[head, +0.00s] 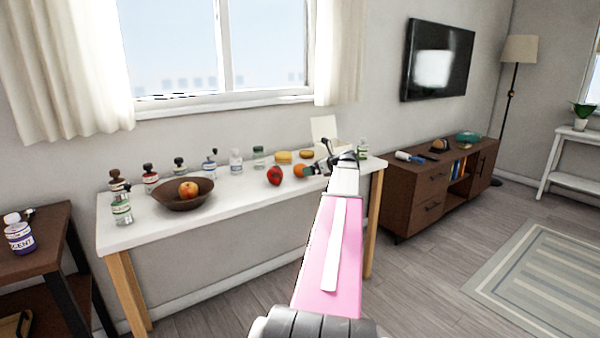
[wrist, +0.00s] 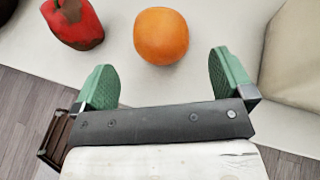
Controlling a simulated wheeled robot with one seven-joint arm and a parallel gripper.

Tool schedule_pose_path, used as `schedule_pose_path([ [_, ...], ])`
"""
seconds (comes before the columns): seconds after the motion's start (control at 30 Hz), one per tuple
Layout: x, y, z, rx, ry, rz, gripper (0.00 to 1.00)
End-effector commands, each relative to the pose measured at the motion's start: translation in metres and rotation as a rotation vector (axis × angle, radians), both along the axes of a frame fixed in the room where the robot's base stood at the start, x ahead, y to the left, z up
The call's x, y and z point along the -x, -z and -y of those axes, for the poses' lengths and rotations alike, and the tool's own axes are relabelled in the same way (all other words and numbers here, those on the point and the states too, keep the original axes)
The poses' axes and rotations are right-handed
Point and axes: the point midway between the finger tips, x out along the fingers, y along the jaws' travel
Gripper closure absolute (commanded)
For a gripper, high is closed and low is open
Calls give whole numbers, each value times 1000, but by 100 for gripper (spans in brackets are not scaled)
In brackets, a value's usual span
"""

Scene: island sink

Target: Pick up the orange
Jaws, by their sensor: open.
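The orange (wrist: 161,36) lies on the white table, ahead of my open gripper (wrist: 165,80) in the wrist view. It sits beyond the green fingertips, roughly centred between them, and no finger touches it. In the head view the orange (head: 300,171) is near the right part of the table, just left of my gripper (head: 315,170), which partly overlaps that area. The gap between the fingers is empty.
A red apple-like fruit (wrist: 75,22) lies just left of the orange. A brown bowl (head: 172,203) holding fruit stands further left, with several bottles along the back. A cream box (head: 324,128) is behind the orange. The table's front edge is close.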

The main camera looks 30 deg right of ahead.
Motion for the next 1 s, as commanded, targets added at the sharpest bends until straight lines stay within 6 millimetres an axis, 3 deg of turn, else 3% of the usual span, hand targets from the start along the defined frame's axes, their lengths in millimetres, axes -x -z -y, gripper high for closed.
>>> schedule_pose_path([
  [0.6, -58, 22, -25, 1, 0, -1, 1],
  [0.87, -60, 23, -27, 2, 1, 0, 1],
  [1.0, -60, 23, -27, 2, 1, 0, 43],
])
